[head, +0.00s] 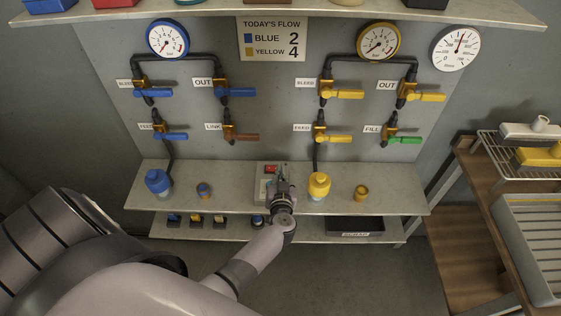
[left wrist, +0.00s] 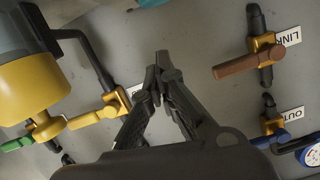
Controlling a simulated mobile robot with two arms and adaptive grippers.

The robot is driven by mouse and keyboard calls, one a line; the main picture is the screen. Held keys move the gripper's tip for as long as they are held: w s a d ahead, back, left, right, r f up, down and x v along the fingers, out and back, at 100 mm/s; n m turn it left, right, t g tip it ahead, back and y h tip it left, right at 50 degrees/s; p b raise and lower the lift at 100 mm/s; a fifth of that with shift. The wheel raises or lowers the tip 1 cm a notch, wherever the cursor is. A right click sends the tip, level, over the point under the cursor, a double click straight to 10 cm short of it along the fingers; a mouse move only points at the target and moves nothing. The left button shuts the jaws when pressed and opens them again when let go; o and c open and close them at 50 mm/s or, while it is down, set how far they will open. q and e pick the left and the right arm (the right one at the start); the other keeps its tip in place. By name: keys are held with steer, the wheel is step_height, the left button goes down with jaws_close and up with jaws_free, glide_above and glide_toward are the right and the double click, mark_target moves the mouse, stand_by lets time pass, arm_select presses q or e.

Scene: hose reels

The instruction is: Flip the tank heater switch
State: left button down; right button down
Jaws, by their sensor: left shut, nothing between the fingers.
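A small pale box with a red part on top (head: 270,169), which looks like the tank heater switch, stands on the upper shelf at the middle. My left gripper (head: 281,172) is right at it and covers part of its right side in the head view. I cannot tell whether the fingers touch it or which way the switch is set. In the left wrist view my left gripper (left wrist: 160,62) is shut and empty, and the switch is not visible there. My right gripper is not in view.
A yellow bottle (head: 319,186) stands close to the right of my left gripper. Valves with coloured handles, including a brown one (left wrist: 250,62), line the back panel.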

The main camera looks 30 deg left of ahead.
arm_select(q)
steer(key=shift+v, duration=1.7)
